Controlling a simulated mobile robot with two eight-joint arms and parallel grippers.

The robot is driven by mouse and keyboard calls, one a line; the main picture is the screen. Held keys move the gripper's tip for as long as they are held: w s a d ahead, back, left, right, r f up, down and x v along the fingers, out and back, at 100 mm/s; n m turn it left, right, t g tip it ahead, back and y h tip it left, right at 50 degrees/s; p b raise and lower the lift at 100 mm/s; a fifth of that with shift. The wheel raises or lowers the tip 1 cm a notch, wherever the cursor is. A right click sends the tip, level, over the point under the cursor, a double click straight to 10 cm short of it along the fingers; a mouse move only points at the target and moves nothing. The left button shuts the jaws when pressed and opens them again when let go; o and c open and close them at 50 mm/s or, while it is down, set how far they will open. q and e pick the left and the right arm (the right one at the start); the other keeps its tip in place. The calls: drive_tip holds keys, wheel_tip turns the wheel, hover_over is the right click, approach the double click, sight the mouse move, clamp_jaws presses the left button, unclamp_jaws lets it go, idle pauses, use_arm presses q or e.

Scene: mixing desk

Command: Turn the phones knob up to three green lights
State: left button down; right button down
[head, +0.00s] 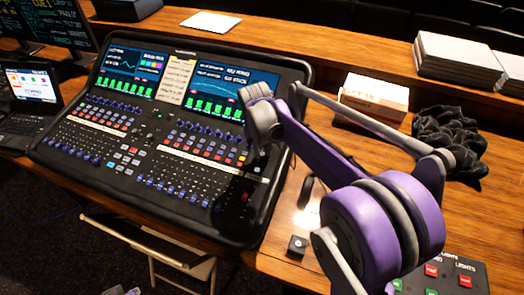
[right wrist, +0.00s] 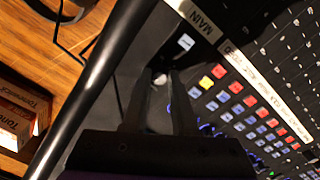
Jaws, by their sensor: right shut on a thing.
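The mixing desk (head: 150,143) is a black console with two lit screens and rows of knobs, buttons and faders. My right gripper (head: 241,186) reaches down over its right end; its dark fingers are hard to make out there. In the right wrist view, my right gripper (right wrist: 161,80) has its two fingers close around a small pale knob (right wrist: 158,91) on the dark panel beside the MAIN strip. I take this as the phones knob; its label and any green lights by it cannot be made out.
A laptop (head: 30,85) stands at the left. A cardboard box (head: 375,95), black cloth (head: 450,140) and white stacks (head: 458,60) lie at the right. A LIGHTS button box (head: 455,275) is at the lower right. The desk's raised black rim (right wrist: 95,80) runs beside my gripper.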

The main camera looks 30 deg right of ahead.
idle(0.3)
drive_tip(key=c, duration=0.7)
unclamp_jaws()
drive_tip(key=shift+r, duration=0.1)
wheel_tip(320, 180, up, 10)
drive_tip(key=a, duration=0.1)
drive_tip(key=shift+s+a+r+p, duration=0.15)
drive_tip(key=shift+s+r+p, duration=0.1)
drive_tip(key=shift+s+p, duration=0.05)
